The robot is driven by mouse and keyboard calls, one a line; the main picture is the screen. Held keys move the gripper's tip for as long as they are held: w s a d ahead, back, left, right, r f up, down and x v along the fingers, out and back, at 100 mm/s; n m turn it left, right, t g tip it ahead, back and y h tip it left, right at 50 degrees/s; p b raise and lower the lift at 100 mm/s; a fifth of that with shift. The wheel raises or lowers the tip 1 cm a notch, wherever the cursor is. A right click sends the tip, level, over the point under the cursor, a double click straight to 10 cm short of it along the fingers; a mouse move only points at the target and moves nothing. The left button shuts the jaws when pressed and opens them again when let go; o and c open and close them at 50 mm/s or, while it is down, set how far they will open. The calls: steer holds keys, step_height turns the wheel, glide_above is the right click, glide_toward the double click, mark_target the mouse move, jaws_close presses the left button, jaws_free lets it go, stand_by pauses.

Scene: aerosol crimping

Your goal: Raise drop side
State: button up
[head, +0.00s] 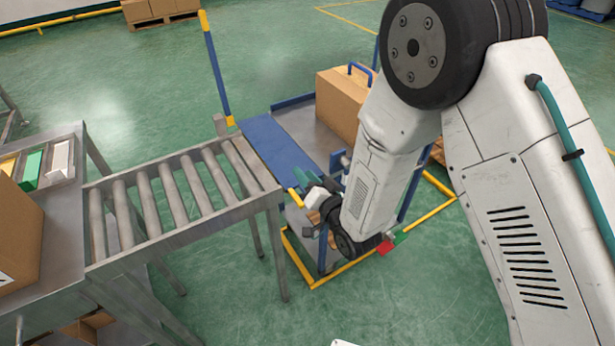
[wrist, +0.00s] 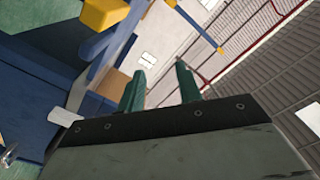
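The drop side (head: 280,148) is a blue panel on the near left side of the cart. It lies folded down, roughly flat, with its outer edge by the end of the roller conveyor. The cart (head: 308,128) has a grey deck and blue frame. My gripper (head: 303,182) is at the panel's near end; my arm hides part of the cart there. In the wrist view my gripper (wrist: 160,80) has its two green fingers apart with nothing seen between them. A blue bar with a yellow end (wrist: 104,14) is up and left of the fingers. Whether the fingers touch the panel cannot be told.
The roller conveyor (head: 165,195) stands close on the left. A cardboard box (head: 342,103) stands on the cart deck. A blue post with yellow ends (head: 215,65) rises at the cart's far left corner. Yellow floor lines (head: 437,208) surround the cart. Green floor is clear in front.

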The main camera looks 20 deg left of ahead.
steer(key=shift+d, duration=0.1)
steer(key=v, duration=0.7)
steer(key=shift+s+d, duration=0.2)
steer(key=shift+s, duration=0.1)
